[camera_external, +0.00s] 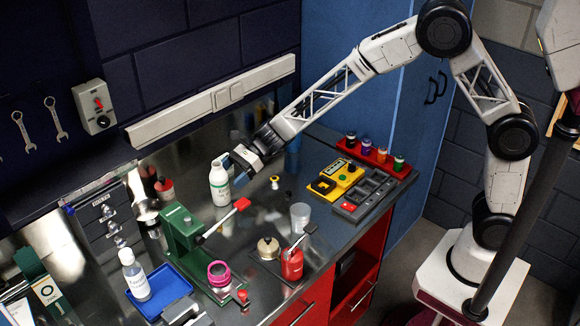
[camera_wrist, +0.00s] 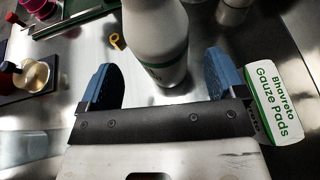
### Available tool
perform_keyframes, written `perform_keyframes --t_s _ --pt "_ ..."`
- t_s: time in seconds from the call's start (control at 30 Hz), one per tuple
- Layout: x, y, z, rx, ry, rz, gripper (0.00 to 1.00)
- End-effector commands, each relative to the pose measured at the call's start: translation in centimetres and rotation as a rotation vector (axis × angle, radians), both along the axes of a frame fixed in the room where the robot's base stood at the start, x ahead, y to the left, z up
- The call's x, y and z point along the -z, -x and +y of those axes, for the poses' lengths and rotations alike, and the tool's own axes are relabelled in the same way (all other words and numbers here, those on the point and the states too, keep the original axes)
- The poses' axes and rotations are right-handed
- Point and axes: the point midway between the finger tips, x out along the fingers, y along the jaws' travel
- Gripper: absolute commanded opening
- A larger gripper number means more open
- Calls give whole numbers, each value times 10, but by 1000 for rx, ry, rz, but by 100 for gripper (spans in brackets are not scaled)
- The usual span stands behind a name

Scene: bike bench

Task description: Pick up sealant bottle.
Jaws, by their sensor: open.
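A white bottle with a green-and-white label (camera_external: 220,186) stands upright on the metal bench; I take it to be the sealant bottle, though its label is too small to read. My gripper (camera_external: 236,168) is open, just right of the bottle's upper part. In the wrist view, the bottle (camera_wrist: 158,35) rises between the two blue fingers of my gripper (camera_wrist: 160,77), with a visible gap on each side. Its top is cut off by the frame edge.
A gauze pads box (camera_wrist: 273,100) stands close beside the right finger in the wrist view. A green press (camera_external: 183,235) with a red-tipped lever is in front of the bottle. A second bottle (camera_external: 134,277) stands on a blue tray (camera_external: 172,287). A clear cup (camera_external: 300,216) stands to the right.

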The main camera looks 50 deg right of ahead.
Motion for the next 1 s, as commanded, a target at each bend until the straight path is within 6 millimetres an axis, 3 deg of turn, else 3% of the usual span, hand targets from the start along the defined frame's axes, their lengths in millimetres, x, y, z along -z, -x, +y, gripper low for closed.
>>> perform_keyframes --t_s 0.4,1.0 --pt "15 -6 38 0 0 0 89" --pt "17 -7 42 0 0 0 89"
